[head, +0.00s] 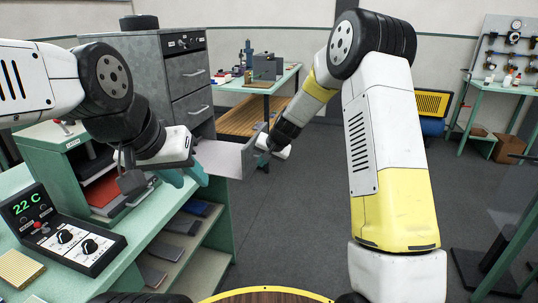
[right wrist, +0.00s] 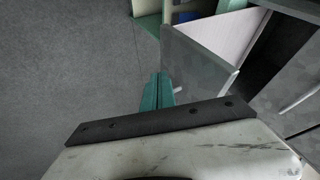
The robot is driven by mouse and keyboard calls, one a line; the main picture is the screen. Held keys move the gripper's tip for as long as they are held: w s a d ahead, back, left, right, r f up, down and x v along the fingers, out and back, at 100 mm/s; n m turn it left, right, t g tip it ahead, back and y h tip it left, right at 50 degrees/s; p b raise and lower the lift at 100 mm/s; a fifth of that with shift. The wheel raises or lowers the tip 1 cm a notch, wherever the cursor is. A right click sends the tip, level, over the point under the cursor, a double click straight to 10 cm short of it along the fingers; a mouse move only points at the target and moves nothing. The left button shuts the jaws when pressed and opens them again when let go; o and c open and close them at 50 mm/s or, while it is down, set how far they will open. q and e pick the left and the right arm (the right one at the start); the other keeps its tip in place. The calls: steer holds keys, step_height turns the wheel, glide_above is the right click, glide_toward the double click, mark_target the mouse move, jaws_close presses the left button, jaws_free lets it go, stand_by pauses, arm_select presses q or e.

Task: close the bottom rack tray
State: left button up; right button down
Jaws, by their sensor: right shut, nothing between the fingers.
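The bottom rack tray (head: 228,158) is pulled out of the grey drawer cabinet (head: 148,68), below two shut drawers. In the right wrist view its grey front panel (right wrist: 198,60) and pale inside (right wrist: 222,38) show. My right gripper (head: 263,158) is at the front panel's outer side. Its teal fingers (right wrist: 157,92) are shut and empty, close to the panel and a small pale handle end; I cannot tell if they touch. My left gripper (head: 184,178) has its teal fingers apart and empty, left of the tray and above the green shelf unit.
A green bench with shelves (head: 170,235) stands at the left, carrying a control box with a green display (head: 65,230). A green table (head: 262,82) is behind the tray. Grey floor (head: 290,215) is open to the right of the tray.

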steer(key=shift+w+a, duration=0.15)
steer(key=shift+a, duration=0.45)
steer(key=shift+w+a, duration=0.15)
steer(key=shift+a, duration=0.4)
